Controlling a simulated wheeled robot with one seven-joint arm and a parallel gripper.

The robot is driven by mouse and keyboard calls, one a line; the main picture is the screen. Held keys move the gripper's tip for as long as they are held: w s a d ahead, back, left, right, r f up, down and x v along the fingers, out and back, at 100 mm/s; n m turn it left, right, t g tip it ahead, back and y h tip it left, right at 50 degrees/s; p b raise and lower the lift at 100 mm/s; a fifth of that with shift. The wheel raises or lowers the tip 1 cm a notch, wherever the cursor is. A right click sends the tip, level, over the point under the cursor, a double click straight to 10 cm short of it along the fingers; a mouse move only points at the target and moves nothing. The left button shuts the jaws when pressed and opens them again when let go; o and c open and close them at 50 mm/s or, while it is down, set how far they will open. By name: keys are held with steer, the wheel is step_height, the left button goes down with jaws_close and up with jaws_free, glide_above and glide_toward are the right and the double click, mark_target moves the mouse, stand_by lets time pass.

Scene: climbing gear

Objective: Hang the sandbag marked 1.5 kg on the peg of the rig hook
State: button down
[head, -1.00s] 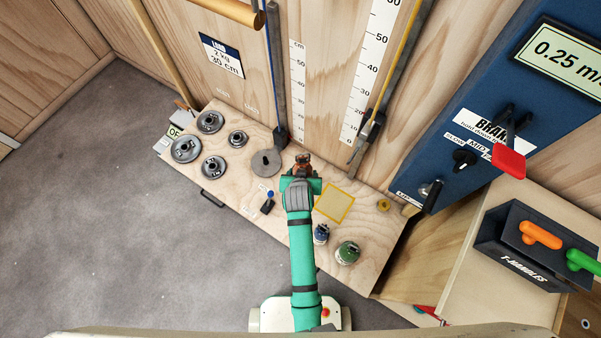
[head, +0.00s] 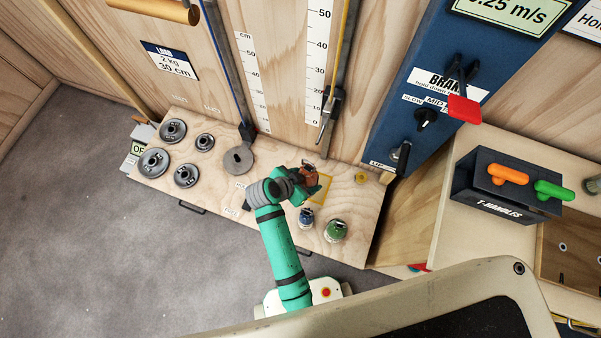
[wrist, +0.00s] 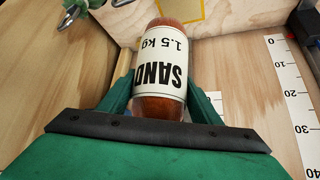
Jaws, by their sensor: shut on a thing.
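My gripper (head: 300,184) is shut on the sandbag marked 1.5 kg, which shows reddish-brown in the head view (head: 309,176). In the wrist view the sandbag (wrist: 162,65) has a white label reading SAND 1.5 kg and sits between the two green fingers (wrist: 160,98). The sandbag appears above the bench, overlapping the yellow-outlined square. A grey metal fitting (head: 331,106), seemingly the rig hook, is at the lower end of the yellow-corded rail, behind and above my gripper. Its peg is too small to make out clearly.
The wooden bench (head: 232,208) holds several grey weights, a blue bag (head: 306,217) and a green bag (head: 336,231). A slotted disc (head: 238,160) is at the blue cord's lower end. A blue brake panel (head: 424,70) and T-handle box (head: 495,185) stand right.

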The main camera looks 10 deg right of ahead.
steer(key=w+d+f, duration=0.1)
steer(key=w+d, duration=0.5)
steer(key=w, duration=0.3)
steer(key=shift+w+d, duration=0.2)
stand_by(1.9)
steer(key=shift+w+f, duration=0.1)
steer(key=shift+f, duration=0.1)
stand_by(0.5)
steer(key=c, duration=0.5)
jaws_free()
steer(key=v, duration=1)
steer(key=shift+a+r, duration=0.2)
steer(key=shift+a, duration=0.1)
steer(key=shift+s, duration=0.3)
